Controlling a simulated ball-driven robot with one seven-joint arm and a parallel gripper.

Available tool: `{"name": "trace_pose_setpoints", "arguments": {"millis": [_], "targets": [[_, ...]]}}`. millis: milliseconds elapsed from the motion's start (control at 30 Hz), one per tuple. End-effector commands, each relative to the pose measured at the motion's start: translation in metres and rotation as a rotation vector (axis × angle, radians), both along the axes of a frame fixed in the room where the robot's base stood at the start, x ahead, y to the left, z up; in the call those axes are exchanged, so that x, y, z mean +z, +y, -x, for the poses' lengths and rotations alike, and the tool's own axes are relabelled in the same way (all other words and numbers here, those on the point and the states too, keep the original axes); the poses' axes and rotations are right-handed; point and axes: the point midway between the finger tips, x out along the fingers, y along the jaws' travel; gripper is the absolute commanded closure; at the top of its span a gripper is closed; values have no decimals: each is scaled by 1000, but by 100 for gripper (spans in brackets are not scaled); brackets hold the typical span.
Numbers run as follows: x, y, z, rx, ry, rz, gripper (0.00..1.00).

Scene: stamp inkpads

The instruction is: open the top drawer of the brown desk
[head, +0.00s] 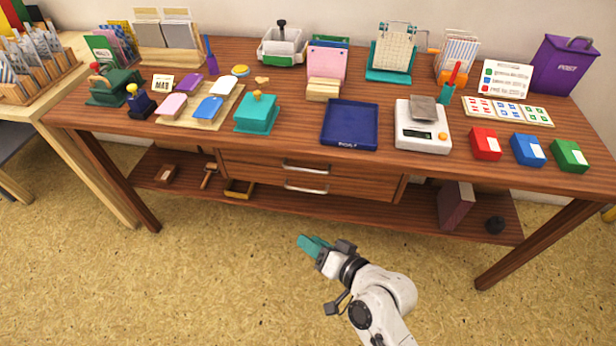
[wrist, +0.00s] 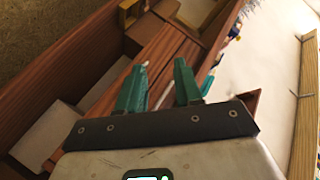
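The brown desk (head: 190,140) stands across the head view. Its top drawer (head: 250,163) is under the tabletop, with a silver bar handle (head: 306,169), and looks shut. A second drawer (head: 250,180) with a similar handle (head: 306,188) is directly below and also looks shut. My gripper (head: 308,243) is over the floor in front of the desk, lower in the picture than both handles and apart from them. In the wrist view, the two green fingers of my gripper (wrist: 160,66) are spread with a gap. Nothing is clearly held between them; brown wood shows behind.
The desktop is crowded with stamps, a blue tray (head: 350,124), a white scale (head: 422,126) and coloured boxes. A lower shelf (head: 330,207) holds a small wooden tray (head: 239,189) and a maroon box (head: 455,206). The floor (head: 230,270) before the drawers is clear.

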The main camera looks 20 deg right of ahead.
Motion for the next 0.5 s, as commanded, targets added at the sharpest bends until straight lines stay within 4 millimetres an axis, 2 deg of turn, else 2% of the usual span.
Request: {"name": "trace_pose_setpoints", "arguments": {"millis": [100, 200, 333, 500], "targets": [[9, 7, -30, -111, -117, -194, 65], [15, 3, -49, -226, -204, -357, 65], [17, -10, -64, -380, -292, -541, 65], [12, -27, -70, -532, -360, -688, 65]]}}
